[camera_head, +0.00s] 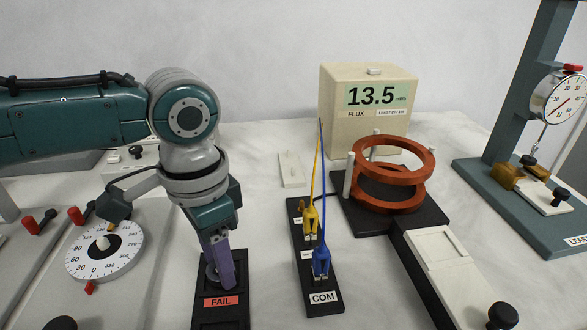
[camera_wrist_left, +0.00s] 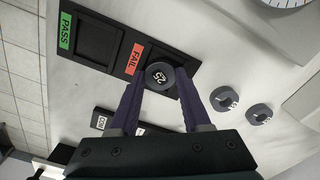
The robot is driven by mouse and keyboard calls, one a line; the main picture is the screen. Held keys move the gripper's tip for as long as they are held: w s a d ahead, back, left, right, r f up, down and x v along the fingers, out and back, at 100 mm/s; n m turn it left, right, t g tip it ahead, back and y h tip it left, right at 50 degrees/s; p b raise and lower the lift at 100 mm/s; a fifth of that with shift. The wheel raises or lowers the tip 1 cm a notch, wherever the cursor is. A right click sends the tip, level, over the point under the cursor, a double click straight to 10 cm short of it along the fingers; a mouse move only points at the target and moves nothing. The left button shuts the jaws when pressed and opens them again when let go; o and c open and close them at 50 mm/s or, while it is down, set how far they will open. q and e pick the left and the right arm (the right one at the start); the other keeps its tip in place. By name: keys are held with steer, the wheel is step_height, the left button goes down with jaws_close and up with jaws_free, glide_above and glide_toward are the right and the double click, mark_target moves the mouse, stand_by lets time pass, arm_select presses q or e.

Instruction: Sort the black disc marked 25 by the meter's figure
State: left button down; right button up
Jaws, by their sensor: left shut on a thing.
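The black disc marked 25 (camera_wrist_left: 160,75) is between the fingers of my left gripper (camera_wrist_left: 158,84), which is shut on it. The disc is over the FAIL side of the black tray (camera_wrist_left: 112,62); I cannot tell whether it touches the tray. The red FAIL label (camera_wrist_left: 137,59) is just left of the disc, and the green PASS label (camera_wrist_left: 66,31) is at the tray's far end. In the head view my left gripper (camera_head: 222,272) points down at the tray, partly hiding the disc. The meter (camera_head: 367,112) shows 13.5; its small label is hard to read. My right gripper is out of view.
Two more dark discs (camera_wrist_left: 224,98) (camera_wrist_left: 260,114) lie right of the tray in the wrist view. The COM strip (camera_head: 324,297) with yellow (camera_head: 311,218) and blue (camera_head: 321,260) clips stands right of the tray. Beyond are red coils (camera_head: 391,190) and a dial-gauge stand (camera_head: 540,195).

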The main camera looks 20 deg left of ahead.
arm_select(q)
steer(key=shift+f, duration=0.15)
stand_by(0.7)
steer(key=shift+c, duration=1.4)
jaws_free()
steer(key=c, duration=0.5)
step_height(320, 180, up, 5)
steer(key=p, duration=0.5)
steer(key=shift+f, duration=0.3)
